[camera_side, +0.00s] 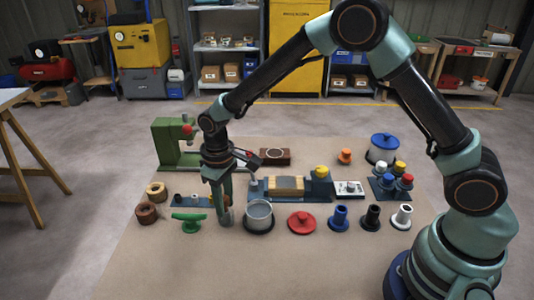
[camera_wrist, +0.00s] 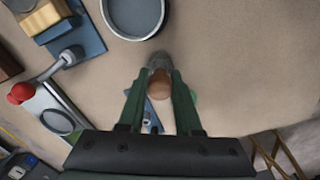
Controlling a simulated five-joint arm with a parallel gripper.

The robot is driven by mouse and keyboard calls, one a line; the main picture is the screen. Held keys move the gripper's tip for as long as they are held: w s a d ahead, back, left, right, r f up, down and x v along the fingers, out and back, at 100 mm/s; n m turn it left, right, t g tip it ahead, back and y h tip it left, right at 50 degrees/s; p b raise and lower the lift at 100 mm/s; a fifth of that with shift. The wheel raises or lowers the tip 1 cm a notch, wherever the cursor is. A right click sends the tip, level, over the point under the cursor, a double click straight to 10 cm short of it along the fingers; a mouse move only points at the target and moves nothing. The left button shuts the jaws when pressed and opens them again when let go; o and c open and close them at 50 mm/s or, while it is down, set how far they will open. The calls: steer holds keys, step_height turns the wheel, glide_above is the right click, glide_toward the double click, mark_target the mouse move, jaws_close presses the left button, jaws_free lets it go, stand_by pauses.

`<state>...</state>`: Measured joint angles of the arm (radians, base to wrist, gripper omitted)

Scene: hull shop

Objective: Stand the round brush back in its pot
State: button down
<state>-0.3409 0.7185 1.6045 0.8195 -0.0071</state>
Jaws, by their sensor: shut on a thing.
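My gripper (camera_side: 223,205) points down at the left of the pot, its green fingers shut on the round brush. In the wrist view the brush shows between the fingertips (camera_wrist: 159,80) as a brown rounded end (camera_wrist: 159,86) with a grey part (camera_wrist: 159,62) beyond it. In the side view the fingers hide most of the brush; a greyish end (camera_side: 226,218) shows low down, close to the mat. The grey round pot (camera_side: 258,217) stands upright just right of the gripper, apart from it. Its open mouth also shows in the wrist view (camera_wrist: 136,36), and it looks empty.
A red lid-like piece (camera_side: 301,222) is right of the pot. Behind are a blue vise with a wooden block (camera_side: 287,185) and a green machine (camera_side: 170,140). The mat's front (camera_side: 250,265) is clear.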

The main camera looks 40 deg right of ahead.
steer(key=shift+f, duration=0.1)
steer(key=c, duration=0.9)
jaws_free()
steer(key=shift+r, duration=5.55)
